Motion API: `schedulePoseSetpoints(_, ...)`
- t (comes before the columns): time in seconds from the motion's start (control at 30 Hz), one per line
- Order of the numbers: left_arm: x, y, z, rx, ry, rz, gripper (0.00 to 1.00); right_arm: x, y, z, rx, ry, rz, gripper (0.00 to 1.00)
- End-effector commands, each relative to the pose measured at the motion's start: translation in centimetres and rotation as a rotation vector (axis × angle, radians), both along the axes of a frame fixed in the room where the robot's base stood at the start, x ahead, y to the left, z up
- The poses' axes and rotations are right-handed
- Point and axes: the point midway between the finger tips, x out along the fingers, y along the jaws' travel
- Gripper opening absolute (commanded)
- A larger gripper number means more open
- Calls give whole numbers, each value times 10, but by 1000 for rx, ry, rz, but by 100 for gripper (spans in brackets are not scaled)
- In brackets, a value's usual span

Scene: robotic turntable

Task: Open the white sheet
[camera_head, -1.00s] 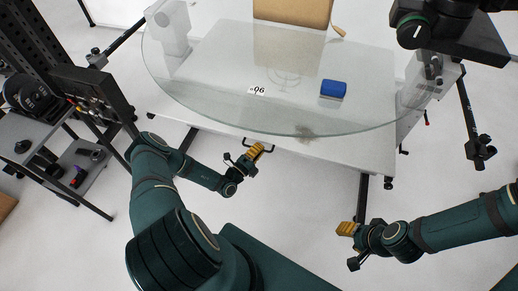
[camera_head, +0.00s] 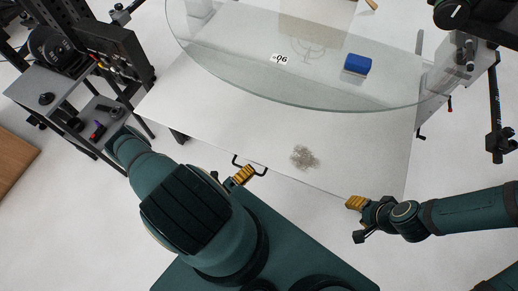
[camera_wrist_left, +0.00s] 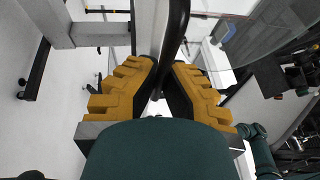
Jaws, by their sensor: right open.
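The white sheet (camera_head: 230,115) is a flat panel that sticks out well beyond the front of the round glass top. A black bar handle (camera_head: 260,172) is on its front edge. My left gripper (camera_head: 243,175) is at this handle, partly hidden by its own arm. In the left wrist view its yellow fingers (camera_wrist_left: 162,85) are closed around the black handle bar (camera_wrist_left: 178,25). My right gripper (camera_head: 355,202) is open and empty, close to the sheet's front right corner.
The glass turntable top (camera_head: 300,98) lies above the back of the sheet, with a blue block (camera_head: 357,65) and a number label (camera_head: 279,59) showing there. A brownish patch (camera_head: 304,158) marks the sheet. A shelf unit (camera_head: 75,100) stands at left.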

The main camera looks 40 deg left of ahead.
Motion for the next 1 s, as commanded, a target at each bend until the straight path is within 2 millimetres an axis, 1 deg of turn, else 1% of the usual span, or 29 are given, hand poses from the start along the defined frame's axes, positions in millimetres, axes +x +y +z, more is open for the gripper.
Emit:
schedulePoseSetpoints(0.03, -12, -4, 0, -6, -1, 0, 0, -1, 0, -3, 0, 2, 2, 47)
schedulePoseSetpoints(0.1, -26, -8, 0, -6, -1, -1, 0, -1, 0, -4, 0, 3, 2, 47)
schedulePoseSetpoints(0.2, -42, -12, 0, -4, -2, -2, 0, -2, 0, -7, 1, 5, 4, 47)
schedulePoseSetpoints(0.3, -53, -14, 0, -4, -2, -2, 0, -3, 0, -8, 2, 6, 4, 47)
schedulePoseSetpoints(0.4, -60, -16, 1, -5, -3, -3, 0, -3, 1, -9, 2, 7, 5, 47)
schedulePoseSetpoints(0.5, -63, -17, 1, -4, -3, -4, 0, -3, 1, -9, 2, 7, 6, 47)
schedulePoseSetpoints(0.83, -64, -17, 1, -4, -3, -4, 0, -3, 1, -9, 2, 7, 6, 47)
schedulePoseSetpoints(0.9, -64, -17, 1, -3, -3, -4, 29, -3, 1, -9, 2, 7, 6, 47)
schedulePoseSetpoints(0.93, -64, -17, 1, -3, -2, -4, 39, -3, 1, -9, 2, 7, 6, 47)
schedulePoseSetpoints(1.0, -64, -17, 1, -2, -3, -3, 39, -3, 0, -9, 2, 7, 6, 47)
